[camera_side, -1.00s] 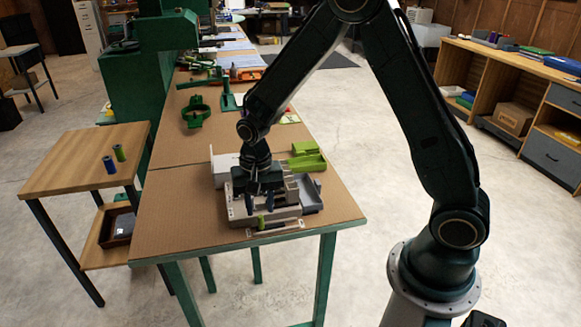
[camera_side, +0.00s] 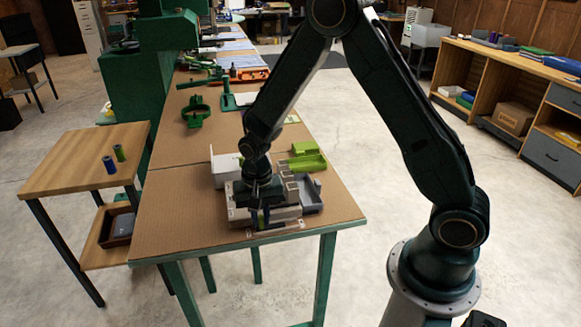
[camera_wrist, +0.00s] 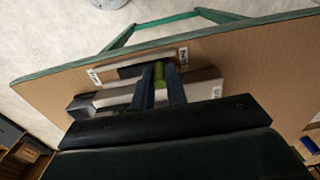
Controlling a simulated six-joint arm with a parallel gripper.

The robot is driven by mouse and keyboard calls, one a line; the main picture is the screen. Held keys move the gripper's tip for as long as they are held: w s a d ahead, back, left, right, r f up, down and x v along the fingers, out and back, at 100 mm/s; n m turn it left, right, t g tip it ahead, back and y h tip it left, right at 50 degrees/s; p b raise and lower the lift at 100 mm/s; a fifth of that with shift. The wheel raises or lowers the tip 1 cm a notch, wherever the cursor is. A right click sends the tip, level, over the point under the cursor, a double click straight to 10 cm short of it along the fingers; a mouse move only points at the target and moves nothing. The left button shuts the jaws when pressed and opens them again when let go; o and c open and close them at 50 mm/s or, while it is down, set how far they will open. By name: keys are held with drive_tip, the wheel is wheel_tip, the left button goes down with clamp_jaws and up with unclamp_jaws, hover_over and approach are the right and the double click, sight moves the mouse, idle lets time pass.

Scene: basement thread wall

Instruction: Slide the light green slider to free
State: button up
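The light green slider (camera_wrist: 159,76) stands on a pale strip at the table's front edge, with a small label at each end that I cannot read surely. My gripper (camera_side: 261,219) is lowered onto it in the side view, pointing down. In the wrist view, the dark fingers of my gripper (camera_wrist: 159,86) stand on both sides of the slider and appear closed on it. The fingers hide most of the slider in the side view. A dark slot (camera_wrist: 132,71) shows in the strip to the slider's left in the wrist view.
A grey stepped fixture (camera_side: 236,215) sits right behind the strip. A grey tray (camera_side: 309,198) and light green holders (camera_side: 307,162) stand to the right and behind. A white box (camera_side: 226,171) is at the back left. Bare table (camera_side: 180,215) lies left.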

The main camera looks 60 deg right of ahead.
sight(274, 225)
clamp_jaws()
drive_tip(key=shift+s+d, duration=1.05)
drive_tip(key=shift+d, duration=0.05)
drive_tip(key=o, duration=0.7)
unclamp_jaws()
drive_tip(key=shift+r, duration=3)
